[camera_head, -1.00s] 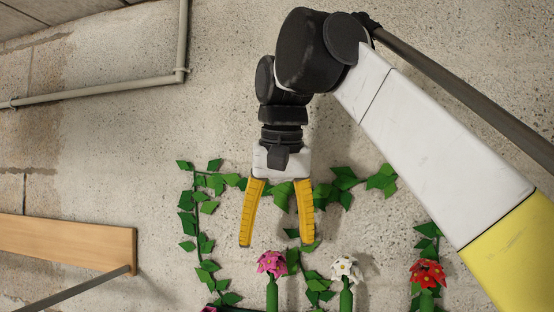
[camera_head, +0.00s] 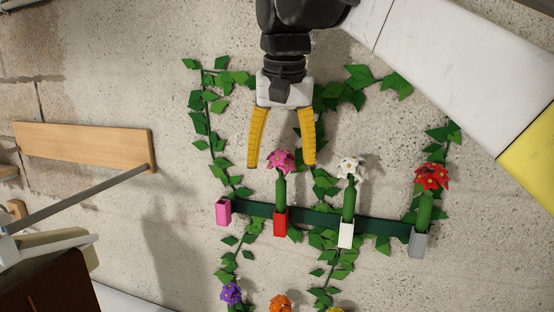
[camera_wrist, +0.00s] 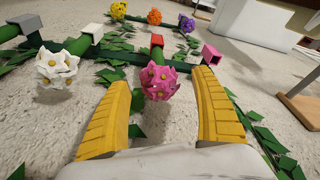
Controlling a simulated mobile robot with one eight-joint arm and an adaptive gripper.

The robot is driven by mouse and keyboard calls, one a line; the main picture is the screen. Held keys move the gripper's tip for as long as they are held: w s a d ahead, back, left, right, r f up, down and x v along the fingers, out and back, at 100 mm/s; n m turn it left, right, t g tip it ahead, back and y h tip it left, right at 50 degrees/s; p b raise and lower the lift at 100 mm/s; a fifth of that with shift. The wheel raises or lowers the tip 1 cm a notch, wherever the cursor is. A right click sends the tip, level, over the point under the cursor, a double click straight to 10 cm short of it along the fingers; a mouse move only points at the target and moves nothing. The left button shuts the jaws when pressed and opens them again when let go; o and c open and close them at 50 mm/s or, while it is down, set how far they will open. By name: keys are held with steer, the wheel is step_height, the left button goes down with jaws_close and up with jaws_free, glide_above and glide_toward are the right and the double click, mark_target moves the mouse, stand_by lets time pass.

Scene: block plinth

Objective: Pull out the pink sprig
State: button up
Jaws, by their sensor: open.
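The pink sprig (camera_head: 281,163) has a pink flower head on a green stem. It stands upright in a red holder (camera_head: 281,222) on the dark green rail (camera_head: 318,220). My gripper (camera_head: 281,164) is open, with its yellow fingers above the holder and the pink flower head between or just behind the tips. In the wrist view, the pink flower head (camera_wrist: 159,83) shows between the two open fingers (camera_wrist: 163,100).
A white sprig (camera_head: 350,168) in a white holder and a red sprig (camera_head: 432,178) in a grey holder stand to the right. An empty pink holder (camera_head: 223,212) is at the rail's left end. Purple (camera_head: 231,293) and orange (camera_head: 280,303) flowers are below. A wooden shelf (camera_head: 85,145) is at left.

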steer(key=shift+f, duration=0.2)
steer(key=c, duration=1.4)
steer(key=shift+r, duration=0.15)
steer(key=shift+r+p, duration=2.9)
steer(key=shift+r, duration=0.15)
